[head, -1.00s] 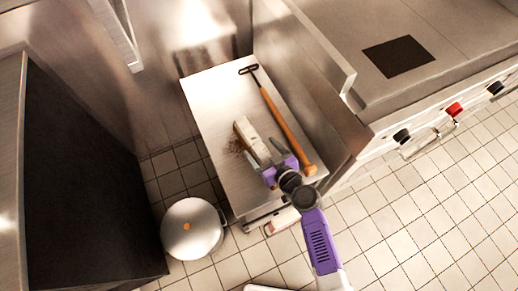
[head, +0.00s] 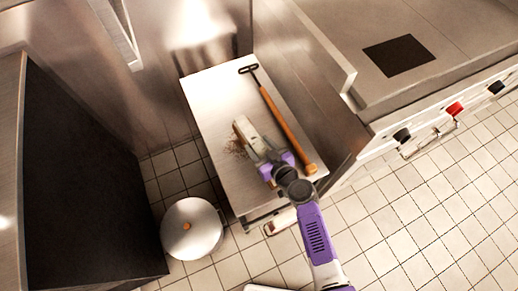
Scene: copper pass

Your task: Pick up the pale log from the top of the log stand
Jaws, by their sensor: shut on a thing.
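The pale log (head: 246,131) is a short blocky piece on the metal top of the log stand (head: 212,97). My gripper (head: 261,152) reaches in from the lower right and is shut on the near end of the pale log, one finger on each side. The gripper body hides the log's near end. I cannot tell whether the log still touches the stand top.
A long tool with a wooden handle (head: 288,130) lies on the stand, right of the log. Dark crumbs (head: 236,149) lie left of the log. A lidded metal pot (head: 191,228) stands on the floor at left. A steel panel and range with knobs (head: 453,109) border the right.

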